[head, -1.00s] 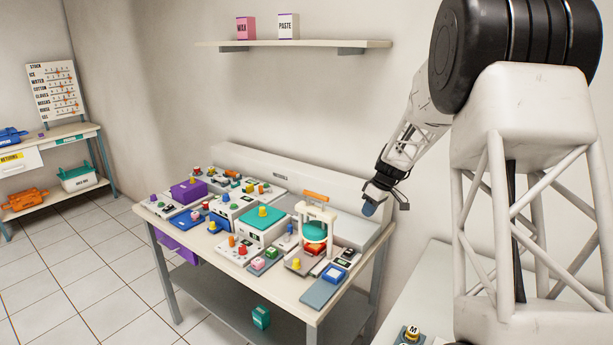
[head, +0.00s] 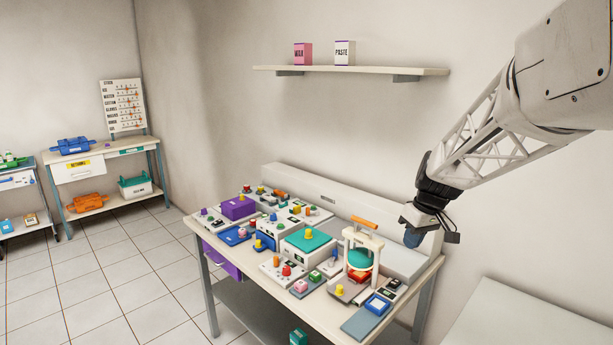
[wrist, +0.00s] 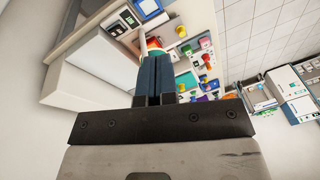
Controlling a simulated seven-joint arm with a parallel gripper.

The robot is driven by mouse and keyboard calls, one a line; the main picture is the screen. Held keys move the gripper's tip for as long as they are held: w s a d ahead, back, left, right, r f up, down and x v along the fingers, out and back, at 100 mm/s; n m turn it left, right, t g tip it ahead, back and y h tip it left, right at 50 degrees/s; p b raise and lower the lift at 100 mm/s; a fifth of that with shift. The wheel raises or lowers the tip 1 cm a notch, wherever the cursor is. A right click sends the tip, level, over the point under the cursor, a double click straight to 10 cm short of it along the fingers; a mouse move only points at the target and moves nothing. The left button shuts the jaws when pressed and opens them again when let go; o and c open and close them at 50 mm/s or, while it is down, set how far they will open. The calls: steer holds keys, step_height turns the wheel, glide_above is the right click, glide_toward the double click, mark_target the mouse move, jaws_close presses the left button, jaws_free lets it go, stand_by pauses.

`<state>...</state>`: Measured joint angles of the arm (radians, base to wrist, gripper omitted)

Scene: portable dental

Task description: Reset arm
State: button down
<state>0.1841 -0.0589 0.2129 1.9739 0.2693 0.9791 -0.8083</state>
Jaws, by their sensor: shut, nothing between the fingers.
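My gripper (head: 413,239) hangs above the right back part of the workbench (head: 369,340) in the head view, close to the wall. It is clear of the objects on the bench. In the wrist view, the two dark blue fingers of my gripper (wrist: 155,72) are together, with nothing between them. The bench and its coloured devices show beyond the fingers. My arm reaches in from the upper right of the head view.
A press-like device with an orange handle (head: 366,222) stands at the right of the crowded bench. A wall shelf (head: 350,70) holds a pink box (head: 303,54) and a white box (head: 344,52). A white surface (head: 490,325) lies at lower right. Tiled floor is open at left.

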steer(key=s+a+m+h, duration=0.1)
steer(key=s+a+m, duration=0.1)
steer(key=s, duration=1.5)
steer(key=s+a+r+m+t+h, duration=0.1)
steer(key=s+a+m, duration=0.2)
steer(key=s, duration=1.4)
steer(key=a, duration=0.2)
steer(key=shift+s+a+m+t+h, duration=0.3)
